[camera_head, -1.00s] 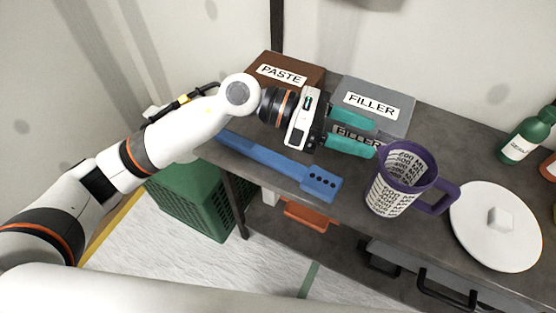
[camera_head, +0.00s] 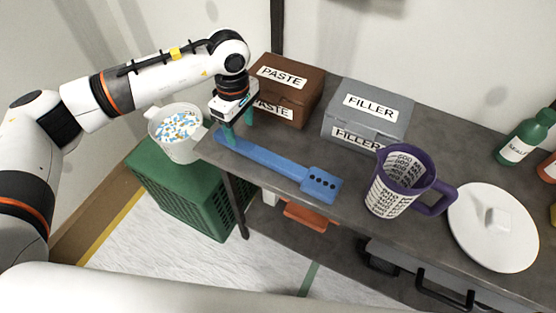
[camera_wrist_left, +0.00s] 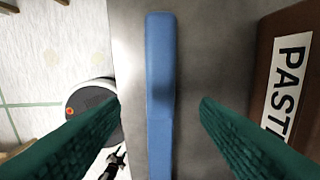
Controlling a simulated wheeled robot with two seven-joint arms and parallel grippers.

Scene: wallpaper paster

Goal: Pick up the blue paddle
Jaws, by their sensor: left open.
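The blue paddle (camera_head: 270,160) lies flat along the front edge of the grey table. Its wide end with several dark holes points right, and its narrow handle end lies at the left. My left gripper (camera_head: 238,132) is over the handle end, pointing down, with its green fingers apart. In the left wrist view the blue handle (camera_wrist_left: 160,85) runs between the two open fingers (camera_wrist_left: 160,115), with a gap on each side. My right gripper is not in view.
The brown PASTE box (camera_head: 287,88) stands close behind the left gripper. The grey FILLER box (camera_head: 368,113), purple measuring jug (camera_head: 398,182) and white lid (camera_head: 488,235) stand to the right. A white bucket (camera_head: 177,150) sits on a green crate (camera_head: 190,195) left of the table.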

